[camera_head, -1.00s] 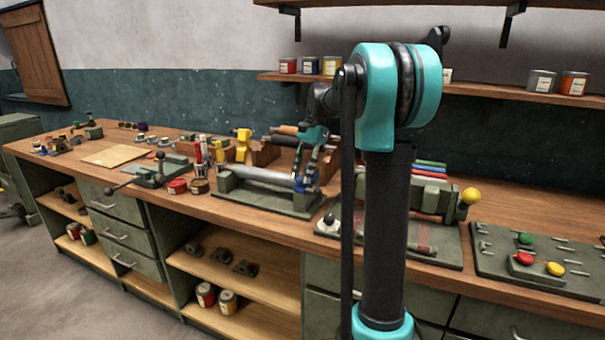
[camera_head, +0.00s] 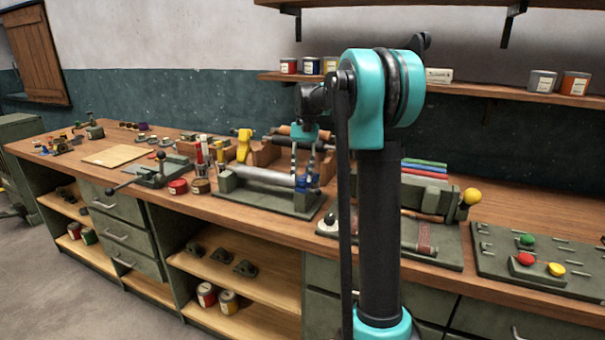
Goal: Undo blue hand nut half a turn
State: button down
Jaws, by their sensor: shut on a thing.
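The blue hand nut (camera_head: 302,184) sits at the right end of a grey cylinder (camera_head: 262,176) on a green fixture base (camera_head: 265,198) on the bench. My gripper (camera_head: 303,177) comes down from above at the nut, with its fingers on either side. It is shut on the nut. The fingers cover part of the nut, and the exact contact is small and hard to make out.
Left of the fixture stand a yellow tool (camera_head: 243,146), red and brown cans and a lever clamp (camera_head: 160,172). A panel with coloured knobs (camera_head: 540,262) lies at the right. A yellow-knobbed device (camera_head: 432,198) stands behind my arm. A shelf (camera_head: 480,90) with cans hangs above.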

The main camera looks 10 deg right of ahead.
jog(key=shift+n, duration=0.3)
jog(key=c, duration=1.2)
grip_release()
jog(key=shift+o, duration=0.2)
jog(key=v, duration=1.2)
jog(key=shift+a, duration=0.1)
